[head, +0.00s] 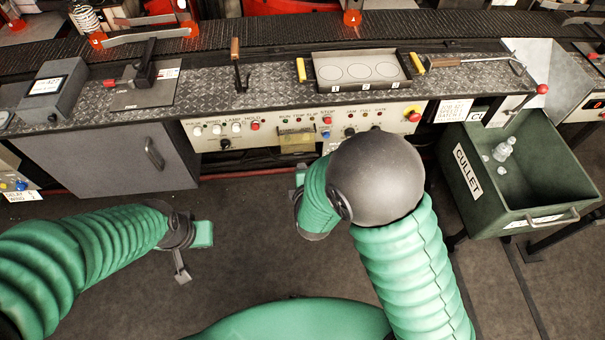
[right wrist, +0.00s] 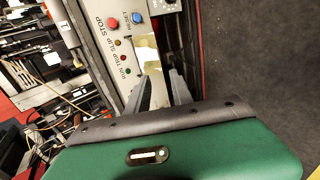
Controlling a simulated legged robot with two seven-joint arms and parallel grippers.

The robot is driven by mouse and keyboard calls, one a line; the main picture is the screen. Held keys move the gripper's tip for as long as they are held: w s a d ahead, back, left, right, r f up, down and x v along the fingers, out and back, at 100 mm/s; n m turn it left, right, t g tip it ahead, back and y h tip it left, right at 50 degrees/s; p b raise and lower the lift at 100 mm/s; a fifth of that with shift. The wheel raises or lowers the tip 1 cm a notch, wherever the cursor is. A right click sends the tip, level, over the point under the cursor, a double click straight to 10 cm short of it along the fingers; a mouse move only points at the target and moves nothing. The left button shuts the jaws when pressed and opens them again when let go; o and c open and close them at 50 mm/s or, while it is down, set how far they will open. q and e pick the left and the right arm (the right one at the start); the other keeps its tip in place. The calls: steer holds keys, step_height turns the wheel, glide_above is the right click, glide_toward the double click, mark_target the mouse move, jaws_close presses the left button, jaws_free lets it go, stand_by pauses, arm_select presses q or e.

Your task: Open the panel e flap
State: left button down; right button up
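The control panel (head: 350,118) is a cream strip along the bench front. A small yellowish see-through flap (head: 296,137) sits at its lower edge, below the RUN TRIP SLIP STOP row. The flap also shows in the right wrist view (right wrist: 149,52), and whether it is raised cannot be told. My right gripper (right wrist: 158,76) is open and empty, its two grey fingers pointing at the flap with tips close to it; contact cannot be told. In the head view my right arm mostly hides that gripper. My left gripper (head: 190,262) hangs over the floor, away from the panel; its finger opening is unclear.
A red STOP button (right wrist: 112,23) and a blue RESET button (right wrist: 138,18) sit beside the flap. A grey cabinet door (head: 110,160) is on the left. A green cullet bin (head: 480,195) with bottles stands on the right. The floor in front is open.

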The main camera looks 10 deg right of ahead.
mark_target(298, 144)
steer(key=shift+f, duration=0.25)
steer(key=shift+c, duration=1.1)
steer(key=f+m+b, duration=0.1)
steer(key=f, duration=0.1)
steer(key=w+a+f+m+b, duration=0.1)
steer(key=f+b, duration=0.1)
steer(key=a+f+m+y+b, duration=0.1)
steer(key=f, duration=0.1)
steer(key=shift+w+a+t+b, duration=0.25)
steer(key=shift+t+b, duration=0.05)
jaws_close()
steer(key=w+a+f+m+t+y+b, duration=0.4)
steer(key=f+m+b, duration=0.45)
steer(key=m, duration=0.45)
steer(key=w+a+f+m+t+y+b, duration=0.1)
steer(key=w+a+f+m+y+b, duration=0.3)
steer(key=f+m+b, duration=0.65)
steer(key=w+d+r+m+t+h+b, duration=0.15)
steer(key=d+m+t+h+b, duration=0.35)
steer(key=m, duration=0.9)
steer(key=d+r+m+t+h+b, duration=0.3)
steer(key=d+m, duration=0.4)
steer(key=m, duration=0.7)
steer(key=w+r+h+b, duration=0.1)
steer(key=w+r+b, duration=0.2)
steer(key=w+r, duration=0.2)
steer(key=shift+r+t, duration=0.3)
steer(key=shift+r, duration=0.6)
